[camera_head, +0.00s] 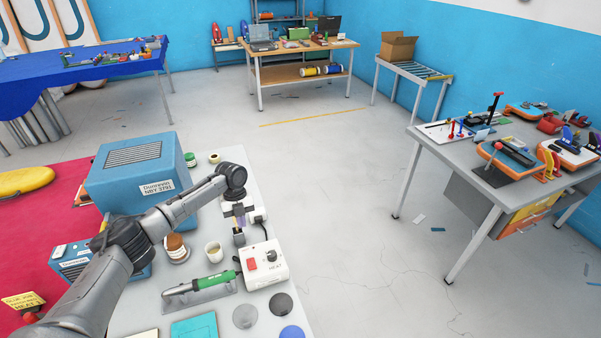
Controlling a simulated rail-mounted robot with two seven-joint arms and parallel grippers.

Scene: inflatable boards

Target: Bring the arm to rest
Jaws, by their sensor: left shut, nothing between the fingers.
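My left arm (165,215) reaches in from the lower left over the grey workbench (141,317). Its left gripper (239,239) points down above the bench top, shut and empty. It is close to the white heat control box (263,266) with a red switch and a black knob. A small cream cup (213,252) stands just left of the gripper. I cannot tell whether the fingertips touch anything. My right gripper is not in view.
A blue machine box (140,170) stands behind my arm. A green-handled tool (200,287), a brown-topped jar (176,248) and round discs (245,316) crowd the bench. A grey table with tools (470,165) is at right. The floor between (330,190) is open.

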